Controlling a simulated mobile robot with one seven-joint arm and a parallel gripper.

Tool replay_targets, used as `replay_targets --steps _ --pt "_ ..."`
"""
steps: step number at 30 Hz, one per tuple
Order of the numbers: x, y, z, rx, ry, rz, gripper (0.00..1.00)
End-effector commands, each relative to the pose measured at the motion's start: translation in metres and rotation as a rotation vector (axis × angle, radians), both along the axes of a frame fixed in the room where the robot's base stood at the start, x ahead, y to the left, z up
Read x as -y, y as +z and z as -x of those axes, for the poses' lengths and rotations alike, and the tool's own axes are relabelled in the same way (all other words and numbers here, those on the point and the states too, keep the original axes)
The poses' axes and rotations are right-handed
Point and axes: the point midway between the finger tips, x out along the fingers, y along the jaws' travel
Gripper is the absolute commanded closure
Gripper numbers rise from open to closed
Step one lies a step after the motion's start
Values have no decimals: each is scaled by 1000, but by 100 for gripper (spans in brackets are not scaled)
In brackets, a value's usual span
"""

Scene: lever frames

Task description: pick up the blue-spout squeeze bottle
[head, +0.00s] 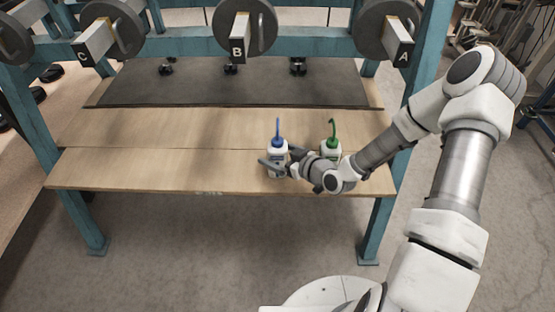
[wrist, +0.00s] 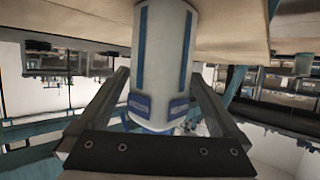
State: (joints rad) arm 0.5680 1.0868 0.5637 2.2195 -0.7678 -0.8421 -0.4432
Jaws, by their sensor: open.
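The blue-spout squeeze bottle (head: 278,148) stands upright on the wooden bench near its front edge, white with a blue spout. My gripper (head: 274,163) is at the bottle from the front right, low on its body. In the wrist view the white bottle body with blue stripes and labels (wrist: 163,62) fills the middle, between the two open fingers of my gripper (wrist: 160,95). Gaps show beside the bottle, at least near its lower part in that view. Contact with the fingers cannot be made out.
A green-spout bottle (head: 331,147) stands close on the right, just behind my wrist. The wooden bench (head: 120,165) is clear to the left. A dark mat (head: 220,85) lies behind. Blue posts and levers marked A, B and C (head: 238,50) stand at the back.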

Motion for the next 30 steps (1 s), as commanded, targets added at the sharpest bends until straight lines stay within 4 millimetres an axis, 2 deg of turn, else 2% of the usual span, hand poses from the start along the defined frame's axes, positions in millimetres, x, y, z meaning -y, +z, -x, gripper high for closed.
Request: replay_targets --steps 4,5,11,12,20,23,30 --pt "0 1 0 0 0 0 0" --pt "0 1 0 0 0 0 4" --pt "0 1 0 0 0 0 40" --pt "0 2 0 2 0 -1 42" --pt "0 7 0 3 0 0 42" --pt "1 23 -1 4 0 0 42" --pt "0 73 -1 7 1 2 42"
